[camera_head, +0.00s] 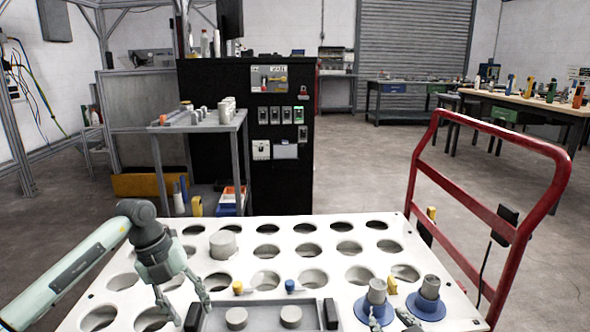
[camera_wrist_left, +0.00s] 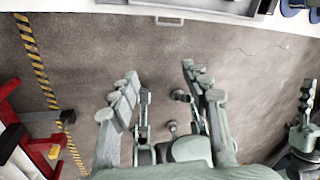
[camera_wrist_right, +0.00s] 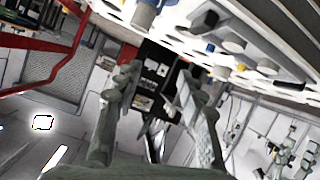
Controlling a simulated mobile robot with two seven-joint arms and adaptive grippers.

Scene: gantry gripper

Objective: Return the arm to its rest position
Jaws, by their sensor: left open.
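My left gripper (camera_head: 184,303) is open, over the left part of the white perforated table top (camera_head: 281,233), beside a grey tray. In the left wrist view my left gripper (camera_wrist_left: 160,78) shows spread fingers with only floor between them. My right gripper's fingertips (camera_head: 391,320) just show at the bottom edge of the head view, in front of two blue-based grey cylinders. In the right wrist view my right gripper (camera_wrist_right: 160,80) has its fingers apart and nothing between them. Most of the right arm is hidden from the head view.
The grey tray (camera_head: 265,319) holds two round grey pieces at the front. The blue-based cylinders (camera_head: 427,301) stand to its right. A grey cylinder (camera_head: 223,245) and small yellow and blue pieces sit on the table top. A red cart handle (camera_head: 560,190) rises at the right.

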